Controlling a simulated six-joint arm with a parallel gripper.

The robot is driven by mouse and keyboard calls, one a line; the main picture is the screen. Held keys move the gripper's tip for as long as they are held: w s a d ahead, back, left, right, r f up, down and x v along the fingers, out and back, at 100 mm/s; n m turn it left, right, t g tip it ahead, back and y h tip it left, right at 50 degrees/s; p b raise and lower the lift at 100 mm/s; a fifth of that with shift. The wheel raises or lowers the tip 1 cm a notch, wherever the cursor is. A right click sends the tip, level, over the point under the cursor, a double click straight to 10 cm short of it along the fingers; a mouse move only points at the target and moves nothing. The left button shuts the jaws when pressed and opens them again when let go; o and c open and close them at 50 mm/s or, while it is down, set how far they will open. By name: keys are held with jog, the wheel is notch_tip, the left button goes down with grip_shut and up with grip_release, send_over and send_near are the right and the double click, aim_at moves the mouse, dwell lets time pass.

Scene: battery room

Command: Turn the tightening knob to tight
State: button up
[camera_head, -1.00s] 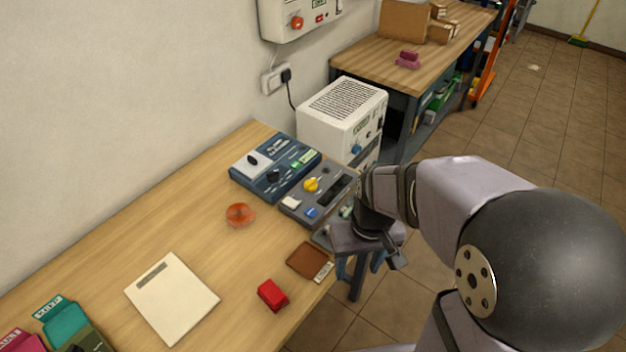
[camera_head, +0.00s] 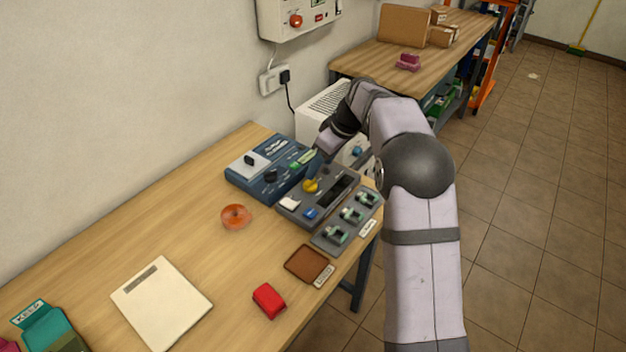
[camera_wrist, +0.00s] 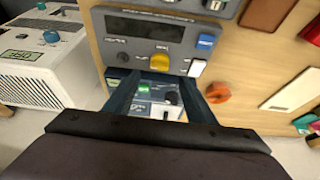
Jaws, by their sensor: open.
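A yellow knob (camera_head: 311,186) sits on a grey control panel (camera_head: 292,213). It also shows in the wrist view (camera_wrist: 160,62), just beyond my fingertips. A black round knob (camera_head: 270,176) is on the blue unit (camera_head: 240,185) beside the panel. In the wrist view this black knob (camera_wrist: 172,98) appears between my fingers. The labels are too small for me to tell which knob is the tightening one. My gripper (camera_head: 314,165) is over the boundary of the two units, close to the yellow knob. In the wrist view my gripper (camera_wrist: 160,86) is open, with nothing held.
A white machine (camera_head: 322,110) stands behind my forearm. A board with green clips (camera_head: 351,214) lies at the table's edge. A brown tray (camera_head: 309,264), a red block (camera_head: 269,300), an orange knob-like piece (camera_head: 235,217) and a white pad (camera_head: 160,305) lie on the wooden table.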

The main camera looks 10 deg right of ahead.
aim_at(313, 186)
jog(key=shift+p+x, duration=0.9)
jog(key=shift+x, duration=2.8)
jog(key=shift+c, duration=0.3)
jog(key=c, duration=1)
